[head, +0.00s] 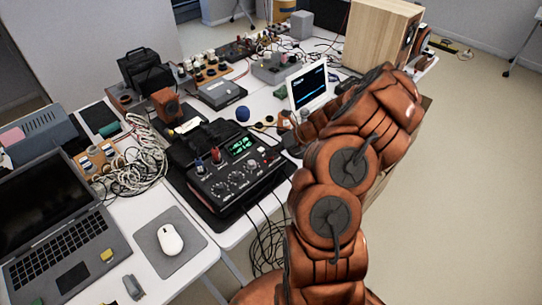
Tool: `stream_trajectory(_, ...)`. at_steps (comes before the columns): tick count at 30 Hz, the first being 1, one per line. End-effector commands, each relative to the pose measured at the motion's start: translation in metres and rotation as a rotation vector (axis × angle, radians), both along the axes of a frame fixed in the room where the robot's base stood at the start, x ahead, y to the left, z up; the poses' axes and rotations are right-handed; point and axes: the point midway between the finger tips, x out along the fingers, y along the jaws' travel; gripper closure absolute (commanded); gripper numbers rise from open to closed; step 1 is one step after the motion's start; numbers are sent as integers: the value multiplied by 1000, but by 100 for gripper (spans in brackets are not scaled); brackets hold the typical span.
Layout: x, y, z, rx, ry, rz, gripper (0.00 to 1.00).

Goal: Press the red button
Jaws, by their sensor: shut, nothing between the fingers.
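A black control box (236,177) with a green lit display (242,145) and several dials lies on the white table. A small red knob or button (215,155) stands on its top left, beside a blue one (199,164). A small reddish spot shows at its right end, too small to tell what it is. My orange arm reaches up from the bottom and bends back left. My gripper (290,144), dark and partly hidden by the arm, is shut and empty by the right end of the box. I cannot tell if it touches the box.
A laptop (62,228), a white mouse (171,239) on a grey pad and tangled cables (130,168) are to the left. A small screen (308,86) and a wooden speaker (382,38) stand behind my arm. Open floor (450,200) lies right.

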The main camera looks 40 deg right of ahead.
Motion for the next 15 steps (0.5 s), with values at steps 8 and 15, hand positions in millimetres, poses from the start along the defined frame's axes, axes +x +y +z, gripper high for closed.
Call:
stream_trajectory(8,0,0,11,0,0,0,100)
stream_trajectory(15,0,0,19,0,0,0,100)
